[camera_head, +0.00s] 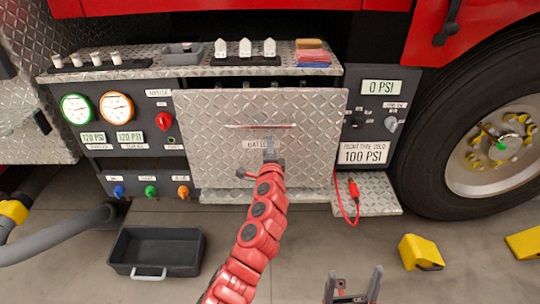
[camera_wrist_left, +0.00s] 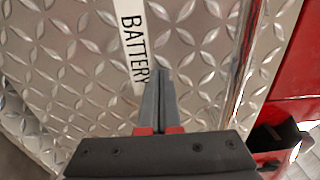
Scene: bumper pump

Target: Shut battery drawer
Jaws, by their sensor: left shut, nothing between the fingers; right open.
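The battery drawer has a silver diamond-plate front (camera_head: 215,125) in the middle of the panel, with a bar handle (camera_head: 260,126) across it. A dark gap shows above its top edge, so the front stands out from the panel. My left gripper (camera_head: 270,145) is shut and empty, with its fingertips at the drawer front just below the handle, over the label. In the left wrist view the shut fingers (camera_wrist_left: 158,95) point at the plate beside the BATTERY label (camera_wrist_left: 133,45); I cannot tell whether they touch. My right gripper (camera_head: 353,287) is open and empty, low over the floor.
A tread-plate shelf (camera_head: 130,72) above carries small items. Gauges and knobs are at the left. A red cable (camera_head: 345,205) hangs at the drawer's right, above a low step (camera_head: 375,200). A black bin (camera_head: 155,250) and yellow chock (camera_head: 420,252) stand on the floor.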

